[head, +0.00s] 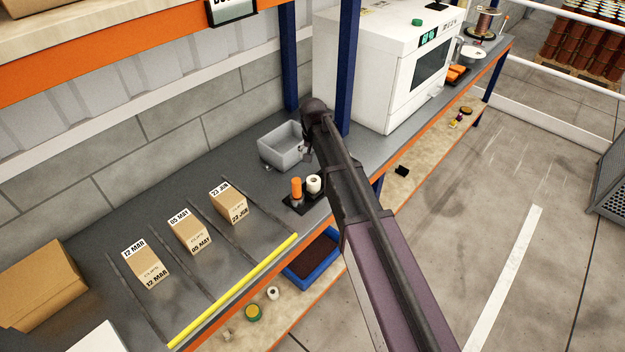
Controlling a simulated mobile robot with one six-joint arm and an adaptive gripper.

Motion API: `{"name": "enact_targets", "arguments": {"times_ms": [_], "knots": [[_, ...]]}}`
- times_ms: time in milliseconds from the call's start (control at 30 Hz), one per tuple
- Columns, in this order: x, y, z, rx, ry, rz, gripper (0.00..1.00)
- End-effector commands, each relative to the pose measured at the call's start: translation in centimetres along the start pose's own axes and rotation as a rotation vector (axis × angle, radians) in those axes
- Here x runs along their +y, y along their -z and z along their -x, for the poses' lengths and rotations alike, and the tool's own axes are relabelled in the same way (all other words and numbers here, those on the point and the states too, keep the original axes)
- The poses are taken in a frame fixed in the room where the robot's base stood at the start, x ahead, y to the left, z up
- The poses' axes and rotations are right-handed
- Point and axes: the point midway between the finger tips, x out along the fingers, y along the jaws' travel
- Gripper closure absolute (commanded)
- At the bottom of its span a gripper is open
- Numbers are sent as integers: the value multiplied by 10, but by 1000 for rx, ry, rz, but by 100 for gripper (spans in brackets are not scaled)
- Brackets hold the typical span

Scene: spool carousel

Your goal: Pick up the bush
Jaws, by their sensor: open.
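My gripper (304,150) is small and partly hidden by my arm in the head view. It hangs at the right side of a grey open bin (268,154) on the bench, and its jaws are open. I cannot make out a bush for certain, and the bin's floor shows no clear object. A cream hollow cylinder (314,184) stands upright on a small black tray (299,207), in front of the gripper and apart from it. An orange-topped cylinder (296,188) stands beside it.
Cartons (146,264) stand in lanes between dark dividers, behind a yellow bar (235,290). A blue post (347,65) and a white machine (385,60) stand behind my arm. A blue tray (312,258) sits on the lower shelf.

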Motion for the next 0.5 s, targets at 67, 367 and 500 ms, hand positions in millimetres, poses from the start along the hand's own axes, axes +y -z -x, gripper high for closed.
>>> {"name": "enact_targets", "arguments": {"times_ms": [67,367,500], "knots": [[-3,2,2,1,0,0,0],[-3,1,1,1,0,1,0],[-3,1,-2,1,0,1,0]]}}
